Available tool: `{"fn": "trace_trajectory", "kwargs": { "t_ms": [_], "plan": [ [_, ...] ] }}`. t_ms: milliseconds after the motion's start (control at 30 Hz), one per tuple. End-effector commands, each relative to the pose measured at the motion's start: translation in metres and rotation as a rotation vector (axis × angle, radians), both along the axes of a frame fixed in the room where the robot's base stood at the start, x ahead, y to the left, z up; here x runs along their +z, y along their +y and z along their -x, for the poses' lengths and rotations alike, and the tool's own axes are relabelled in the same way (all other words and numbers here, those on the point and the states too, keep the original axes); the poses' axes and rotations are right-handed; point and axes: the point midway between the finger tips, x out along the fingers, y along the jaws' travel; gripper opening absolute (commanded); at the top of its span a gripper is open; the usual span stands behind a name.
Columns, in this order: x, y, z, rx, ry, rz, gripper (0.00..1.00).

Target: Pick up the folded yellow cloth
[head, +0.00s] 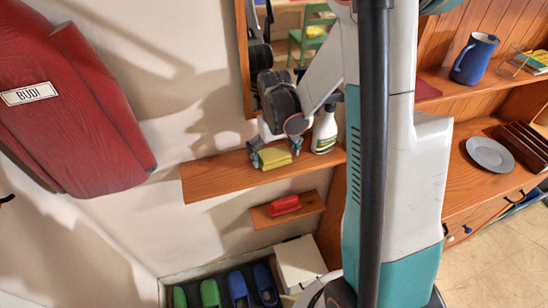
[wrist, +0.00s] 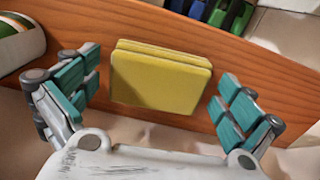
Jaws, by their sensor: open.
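The folded yellow cloth (head: 274,156) lies on the upper wooden wall shelf (head: 215,175) in the head view. In the wrist view the cloth (wrist: 158,82) shows as a flat folded block in the middle of the picture, with its fold layers at the top edge. My gripper (wrist: 160,88) is open, with one teal-padded finger on each side of the cloth and a gap to it on both sides. In the head view my gripper (head: 272,148) is partly hidden by the arm and sits right at the cloth.
A white spray bottle (head: 325,130) stands on the same shelf, close to the right of the cloth. A red object (head: 284,205) lies on a smaller shelf below. Green and blue shoes (head: 238,288) stand at the bottom. A red coat-like shape (head: 70,100) hangs at left.

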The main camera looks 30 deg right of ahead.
Motion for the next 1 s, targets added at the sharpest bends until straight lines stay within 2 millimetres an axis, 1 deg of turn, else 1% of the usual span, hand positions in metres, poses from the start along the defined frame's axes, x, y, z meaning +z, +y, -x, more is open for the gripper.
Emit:
{"fn": "trace_trajectory", "kwargs": {
  "t_ms": [67,100,267,600,733,867,967,1000],
  "plan": [
    [0.0,0.0,0.0,0.0,0.0,0.0,1.0],
    [0.0,0.0,0.0,0.0,0.0,0.0,0.98],
    [0.001,0.0,0.0,0.0,0.0,0.0,0.61],
    [0.001,0.0,0.0,0.0,0.0,0.0,0.61],
    [0.005,0.0,0.0,0.0,0.0,0.0,0.61],
    [0.018,0.0,0.0,0.0,0.0,0.0,0.61],
    [0.036,0.0,0.0,0.0,0.0,0.0,0.61],
    [0.046,0.0,0.0,0.0,0.0,0.0,0.61]
  ]
}}
